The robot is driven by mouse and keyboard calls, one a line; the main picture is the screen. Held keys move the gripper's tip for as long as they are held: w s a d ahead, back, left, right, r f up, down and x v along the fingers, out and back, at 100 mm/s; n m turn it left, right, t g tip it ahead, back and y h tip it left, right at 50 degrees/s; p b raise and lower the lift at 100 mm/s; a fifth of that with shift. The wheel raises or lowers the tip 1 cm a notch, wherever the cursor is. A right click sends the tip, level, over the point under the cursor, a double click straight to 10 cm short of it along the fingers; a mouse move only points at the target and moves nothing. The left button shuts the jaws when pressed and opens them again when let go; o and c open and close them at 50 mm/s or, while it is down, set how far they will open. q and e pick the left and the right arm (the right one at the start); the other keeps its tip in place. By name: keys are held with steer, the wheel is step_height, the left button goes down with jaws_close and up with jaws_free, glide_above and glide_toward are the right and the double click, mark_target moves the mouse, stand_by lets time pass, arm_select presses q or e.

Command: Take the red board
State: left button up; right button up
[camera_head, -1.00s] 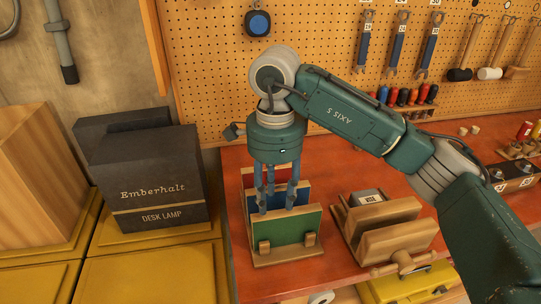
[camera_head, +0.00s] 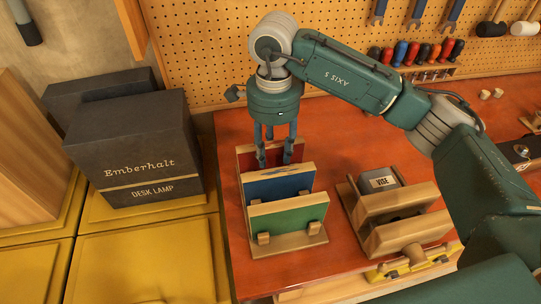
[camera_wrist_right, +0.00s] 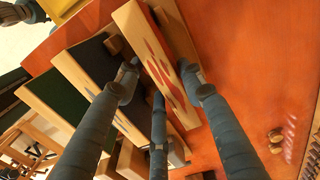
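A wooden rack (camera_head: 290,243) on the orange bench holds three upright boards: green (camera_head: 287,218) in front, blue (camera_head: 279,185) in the middle, and the red board (camera_head: 246,160) at the back. My right gripper (camera_head: 277,157) points down over the back of the rack. In the wrist view its fingers (camera_wrist_right: 160,82) are apart, on both sides of the red board's wooden top edge (camera_wrist_right: 152,52), which carries a red mark. I cannot tell whether they touch it. The red board stands in the rack, its face partly hidden by fingers and the blue board. My left gripper is not clearly visible.
A wooden vise (camera_head: 402,220) stands right of the rack. Dark lamp boxes (camera_head: 140,165) sit on yellow crates (camera_head: 150,250) to the left. A pegboard (camera_head: 210,60) with tools rises behind the bench. Bench surface is clear between rack and pegboard.

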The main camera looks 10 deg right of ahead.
mark_target(271, 164)
steer(key=f+p, duration=0.1)
steer(key=f, duration=0.1)
steer(key=f+p, duration=0.1)
steer(key=f, duration=0.1)
steer(key=shift+w+a+f, duration=0.15)
steer(key=shift+a+f, duration=0.05)
steer(key=shift+f, duration=0.4)
steer(key=shift+w, duration=0.1)
steer(key=shift+c, duration=0.3)
steer(key=c, duration=0.9)
jaws_close()
steer(key=shift+r, duration=0.1)
